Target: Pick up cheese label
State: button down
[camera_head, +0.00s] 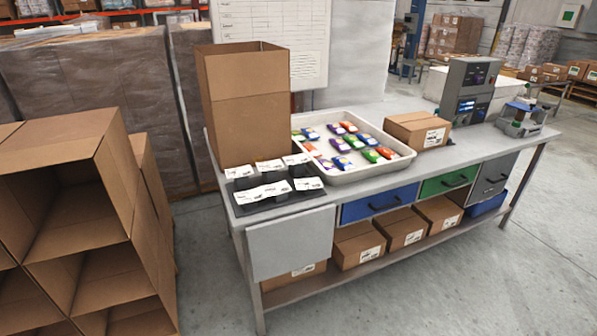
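Several white labels with dark print lie on a black mat (243,209) at the near left end of the grey workbench. A long label (262,191) lies at the front, with a smaller label (308,183) to its right. Three more labels lie in a row behind: a left label (239,171), a middle label (270,165) and a right label (296,159). The print is too small to tell which one is the cheese label. My gripper is not in view.
A tall open cardboard box (243,115) stands behind the labels. A white tray (352,176) of colourful packets is right of them, then a closed carton (418,131) and a grey machine (468,92). Stacked open boxes (75,215) stand left. The floor (430,285) in front is clear.

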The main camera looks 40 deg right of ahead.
aim_at(315, 182)
jog(key=l+u, duration=0.1)
jog(key=l, duration=0.9)
jog(key=k+l+u, duration=0.15)
jog(key=l, duration=0.35)
jog(key=l+u, duration=0.1)
jog(key=l, duration=0.45)
jog(key=k+l, duration=0.1)
jog(key=l, duration=0.4)
jog(key=k+l+u, duration=0.15)
jog(key=l, duration=0.8)
jog(key=k+l+u, duration=0.15)
jog(key=l, duration=0.35)
